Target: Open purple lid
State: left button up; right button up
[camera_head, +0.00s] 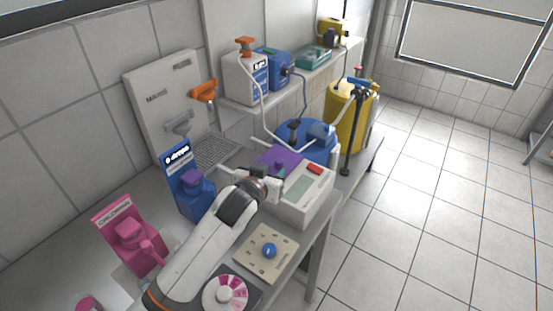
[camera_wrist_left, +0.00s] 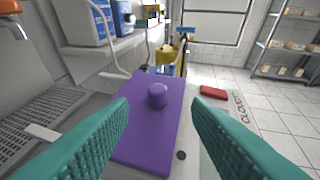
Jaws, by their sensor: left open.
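The purple lid (camera_head: 284,157) is a flat plate on top of a white device (camera_head: 306,197) on the bench. In the left wrist view the purple lid (camera_wrist_left: 148,122) lies flat and closed, with a round purple knob (camera_wrist_left: 157,95) standing up from it. My left gripper (camera_head: 279,180) is at the near side of the lid, partly hiding it in the head view. In the left wrist view its teal fingers (camera_wrist_left: 160,122) are wide apart, with the knob ahead between them and nothing held. My right gripper is not in view.
A red block (camera_head: 315,169) is on the device beside the lid. A beige board with a blue knob (camera_head: 269,250) lies in front. A shelf with bottles (camera_head: 246,78) is behind. The floor at right is clear.

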aim_at(278, 162)
pick_arm(q)
jog(key=x, duration=0.7)
jog(key=shift+w+a+f, duration=0.1)
jog(key=shift+w+a, duration=0.05)
jog(key=shift+w, duration=0.2)
jog(key=shift+w+d+f, duration=0.25)
jog(key=shift+w+f, duration=0.1)
jog(key=shift+w, duration=0.25)
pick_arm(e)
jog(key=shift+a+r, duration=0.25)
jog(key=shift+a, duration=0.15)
